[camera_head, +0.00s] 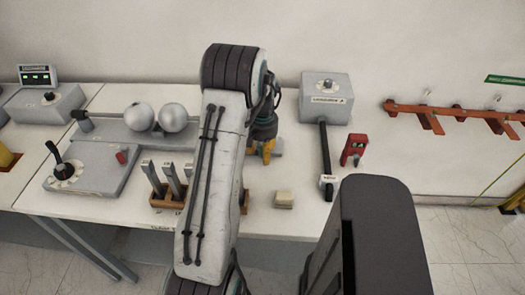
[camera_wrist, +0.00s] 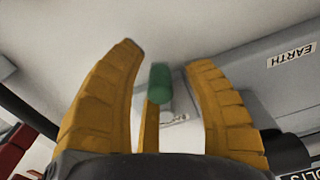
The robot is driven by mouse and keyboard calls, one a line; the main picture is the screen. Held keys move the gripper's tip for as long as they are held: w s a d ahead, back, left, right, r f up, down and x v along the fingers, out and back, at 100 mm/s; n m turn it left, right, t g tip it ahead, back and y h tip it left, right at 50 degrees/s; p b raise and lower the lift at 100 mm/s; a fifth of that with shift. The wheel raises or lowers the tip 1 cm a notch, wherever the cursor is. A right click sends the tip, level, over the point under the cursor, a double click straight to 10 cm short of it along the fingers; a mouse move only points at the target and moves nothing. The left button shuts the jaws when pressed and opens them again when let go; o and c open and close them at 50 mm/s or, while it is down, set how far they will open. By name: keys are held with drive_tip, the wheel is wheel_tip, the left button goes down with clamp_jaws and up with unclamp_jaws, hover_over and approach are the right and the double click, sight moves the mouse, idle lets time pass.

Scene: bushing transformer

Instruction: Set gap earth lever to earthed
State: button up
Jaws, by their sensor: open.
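In the wrist view, a green cylindrical knob (camera_wrist: 160,84) stands between the two yellow fingers of my gripper (camera_wrist: 171,55). The fingers are spread, with a visible gap on each side of the knob. A narrow yellow bar shows below the knob; I cannot tell whether it is the lever's stem. A grey housing (camera_wrist: 250,75) with an "EARTH" label (camera_wrist: 291,55) lies to the right. In the head view, my gripper (camera_head: 266,152) points down over the bench, partly behind my arm. The green knob is hidden there, so the lever's position cannot be read.
On the bench (camera_head: 262,222), two metal spheres (camera_head: 155,117) and a black-handled dial unit (camera_head: 95,170) stand left of my arm. A wooden rack (camera_head: 167,198) is close to it. A grey box (camera_head: 325,97) with a dark bar and a red device (camera_head: 353,149) stand right.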

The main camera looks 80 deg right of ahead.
clamp_jaws()
idle(0.5)
